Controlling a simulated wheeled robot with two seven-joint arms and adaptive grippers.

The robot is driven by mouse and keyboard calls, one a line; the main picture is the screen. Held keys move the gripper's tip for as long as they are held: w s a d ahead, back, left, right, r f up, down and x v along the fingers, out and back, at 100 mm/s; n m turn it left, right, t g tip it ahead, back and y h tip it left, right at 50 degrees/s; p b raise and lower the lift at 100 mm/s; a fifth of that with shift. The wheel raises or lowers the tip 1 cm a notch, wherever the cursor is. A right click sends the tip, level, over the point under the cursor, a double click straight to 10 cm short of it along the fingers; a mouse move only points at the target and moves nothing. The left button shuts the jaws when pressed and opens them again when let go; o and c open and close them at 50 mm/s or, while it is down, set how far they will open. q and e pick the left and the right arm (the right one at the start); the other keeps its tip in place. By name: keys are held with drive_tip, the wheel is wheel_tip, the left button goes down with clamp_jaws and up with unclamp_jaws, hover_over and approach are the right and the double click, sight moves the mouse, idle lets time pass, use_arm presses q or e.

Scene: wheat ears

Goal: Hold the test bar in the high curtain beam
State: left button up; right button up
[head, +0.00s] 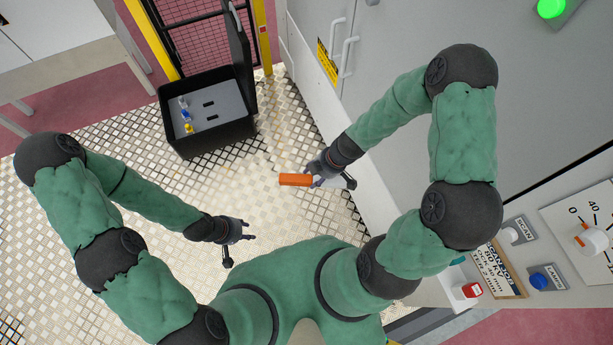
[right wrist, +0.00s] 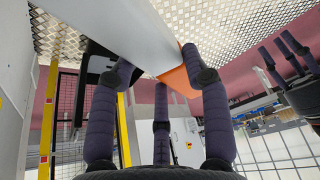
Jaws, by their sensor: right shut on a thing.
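The test bar, with an orange end (head: 295,179) and a pale grey-white body (right wrist: 130,30), is in my right gripper (head: 322,172). The right gripper's dark fingers are shut around the bar in the right wrist view (right wrist: 158,80), and the bar crosses the top of that view. The bar is above the checkered metal floor, beside the grey cabinet wall. Two yellow posts, left (head: 152,40) and right (head: 262,38), stand at the back; no beam is visible. My left gripper (head: 246,232) is empty with its fingers spread, low at the centre-left.
An open black case (head: 170,138) with a grey insert and small blue and yellow items stands on the floor. A dark mesh panel is behind it. The grey cabinet (head: 400,25) with handles limits the right side. A control panel (head: 570,200) with knobs stands lower right.

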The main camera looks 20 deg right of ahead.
sight(299, 182)
drive_tip(key=shift+d, duration=2.25)
drive_tip(key=shift+a+b, duration=0.95)
drive_tip(key=shift+a, duration=1.4)
drive_tip(key=a+b, duration=0.1)
drive_tip(key=a, duration=0.4)
drive_tip(key=shift+s, duration=0.1)
drive_tip(key=shift+a, duration=1.15)
